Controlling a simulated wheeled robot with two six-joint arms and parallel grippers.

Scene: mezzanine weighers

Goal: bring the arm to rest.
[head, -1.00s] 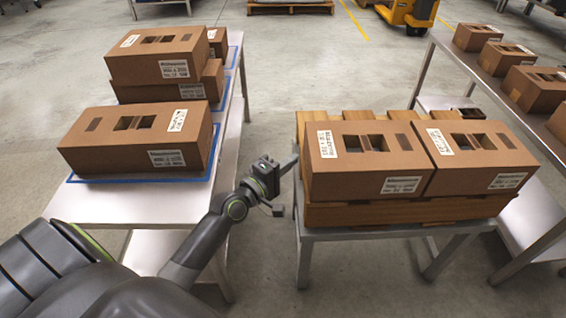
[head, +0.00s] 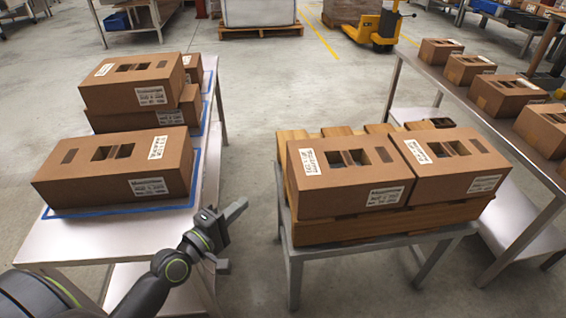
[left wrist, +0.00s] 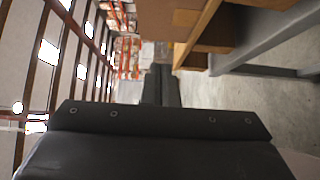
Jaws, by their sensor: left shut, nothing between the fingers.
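My left gripper (head: 238,208) is shut and empty. It is in the gap between the left table and the middle stand, beside the left table's right edge. In the left wrist view its closed fingers (left wrist: 160,85) point ahead over open floor. My left arm (head: 165,275) comes in from the lower left, in front of the left table (head: 75,240). My right gripper is in neither view.
Several brown cartons (head: 110,165) stand on the left table within blue outlines. Two cartons (head: 350,195) sit side by side on a wooden pallet (head: 385,226) on the middle stand (head: 290,235). A right table (head: 495,120) holds more cartons. A yellow pallet truck (head: 375,28) stands behind.

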